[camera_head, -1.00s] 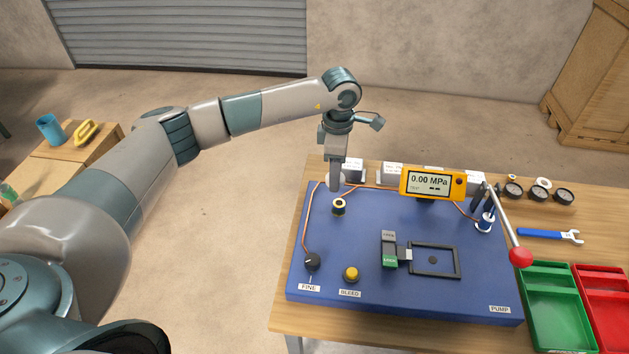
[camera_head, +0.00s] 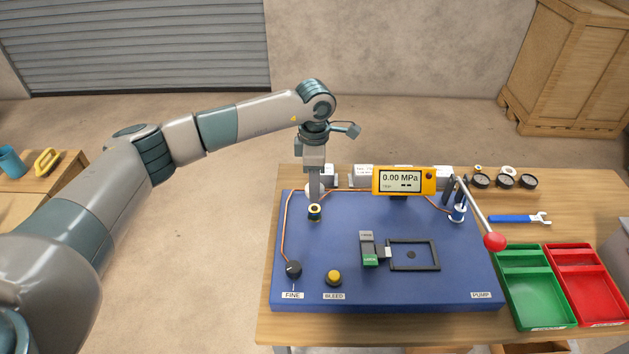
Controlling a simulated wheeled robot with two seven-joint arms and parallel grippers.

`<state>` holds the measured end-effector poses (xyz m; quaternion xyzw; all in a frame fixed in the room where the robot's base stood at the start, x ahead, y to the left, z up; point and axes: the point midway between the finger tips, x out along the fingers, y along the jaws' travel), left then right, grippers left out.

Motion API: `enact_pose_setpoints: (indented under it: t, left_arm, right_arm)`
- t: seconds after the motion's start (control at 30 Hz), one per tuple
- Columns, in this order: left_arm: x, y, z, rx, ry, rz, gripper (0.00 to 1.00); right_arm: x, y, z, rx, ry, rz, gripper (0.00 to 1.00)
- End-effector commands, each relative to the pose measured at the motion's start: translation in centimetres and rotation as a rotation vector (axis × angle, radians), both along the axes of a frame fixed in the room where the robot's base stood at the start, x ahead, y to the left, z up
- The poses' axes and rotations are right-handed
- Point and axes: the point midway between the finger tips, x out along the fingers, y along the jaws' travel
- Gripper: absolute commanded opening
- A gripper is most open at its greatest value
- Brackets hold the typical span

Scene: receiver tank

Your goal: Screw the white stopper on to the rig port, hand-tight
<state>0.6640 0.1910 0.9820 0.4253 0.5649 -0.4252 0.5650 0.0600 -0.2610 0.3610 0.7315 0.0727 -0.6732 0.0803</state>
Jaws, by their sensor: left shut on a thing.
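The rig port (camera_head: 314,213) is a short upright fitting with a brass rim and a dark opening, at the left back of the blue rig (camera_head: 330,240). My left gripper (camera_head: 314,194) points straight down just above the port, in line with it in this view. It is shut on a small pale thing, taken as the white stopper (camera_head: 308,188), which shows only as a white edge beside the finger. The finger hides the rest, and I cannot tell whether the stopper touches the port. My right gripper is not in view.
A yellow display (camera_head: 403,181) reads 0.00 MPa. The pump lever with its red knob (camera_head: 495,241) leans at the right. A blue spanner (camera_head: 518,219), several gauges (camera_head: 505,181), a green tray (camera_head: 539,297) and a red tray (camera_head: 590,290) lie further right.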

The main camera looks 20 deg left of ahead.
Motion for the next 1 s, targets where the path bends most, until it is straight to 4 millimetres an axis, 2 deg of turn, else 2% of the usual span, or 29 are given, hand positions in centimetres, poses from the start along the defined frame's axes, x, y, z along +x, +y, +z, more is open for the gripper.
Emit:
enact_pose_setpoints:
  t: [0.2,0.4,1.0]
  left_arm:
    - [0.0,0.0,-2.3,0.0,0.001,-0.001,0.0]
    - [0.0,0.0,-3.4,0.0,0.0,0.0,0.0]
    - [0.0,0.0,-3.6,0.0,0.0,0.037,0.0]
  right_arm:
    - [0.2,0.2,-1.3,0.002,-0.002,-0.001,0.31]
    - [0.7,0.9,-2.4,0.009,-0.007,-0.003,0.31]
    - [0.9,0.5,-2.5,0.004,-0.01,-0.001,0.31]
